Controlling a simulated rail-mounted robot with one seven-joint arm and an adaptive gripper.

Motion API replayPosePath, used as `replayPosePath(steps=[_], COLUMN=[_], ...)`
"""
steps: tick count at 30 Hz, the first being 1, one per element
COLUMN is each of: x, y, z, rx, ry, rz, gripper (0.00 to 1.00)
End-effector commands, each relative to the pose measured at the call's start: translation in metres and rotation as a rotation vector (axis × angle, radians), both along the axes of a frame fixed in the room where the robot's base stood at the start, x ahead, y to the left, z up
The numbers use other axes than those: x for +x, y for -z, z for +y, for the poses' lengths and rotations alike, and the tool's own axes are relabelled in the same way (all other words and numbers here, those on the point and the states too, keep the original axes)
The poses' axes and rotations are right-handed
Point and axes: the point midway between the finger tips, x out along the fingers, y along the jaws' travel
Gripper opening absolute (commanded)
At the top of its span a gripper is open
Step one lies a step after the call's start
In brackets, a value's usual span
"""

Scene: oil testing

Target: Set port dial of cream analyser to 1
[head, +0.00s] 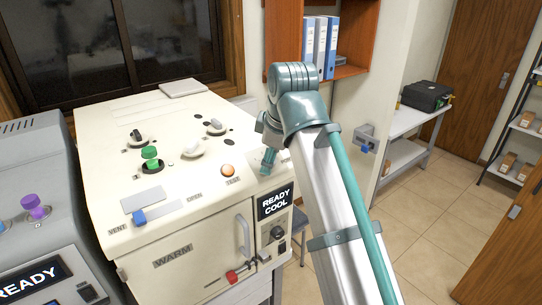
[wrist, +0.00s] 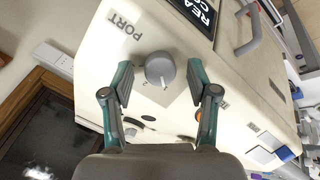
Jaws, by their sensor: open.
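The cream analyser (head: 130,110) stands in the middle left of the head view and its top panel fills most of the wrist view. Its port dial (wrist: 160,69) is a round grey knob beside the PORT label (wrist: 124,27). My gripper (wrist: 158,66) is open, with one finger on each side of the dial and gaps visible in the picture. In the head view my gripper (head: 268,160) is over the panel's right end, and the dial is hidden there.
The READY COOL display (head: 275,202) is just below my gripper. An orange button (head: 228,170) and knobs, one with a green top (head: 150,157), stand left of it. A grey analyser (head: 35,180) is at far left. A window frame (wrist: 45,90) borders the panel.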

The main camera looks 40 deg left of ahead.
Motion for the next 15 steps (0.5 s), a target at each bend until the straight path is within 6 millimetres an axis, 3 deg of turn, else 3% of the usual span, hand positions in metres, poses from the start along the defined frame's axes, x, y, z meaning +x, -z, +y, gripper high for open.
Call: replayPosePath(steps=[5,15], x=[-0.003,-0.017], y=[-0.017,-0.075], z=[-0.006,-0.028], rx=[0.001,0.003], ry=[0.0,0.0], rz=[-0.001,-0.001], gripper=[0.59,0.59])
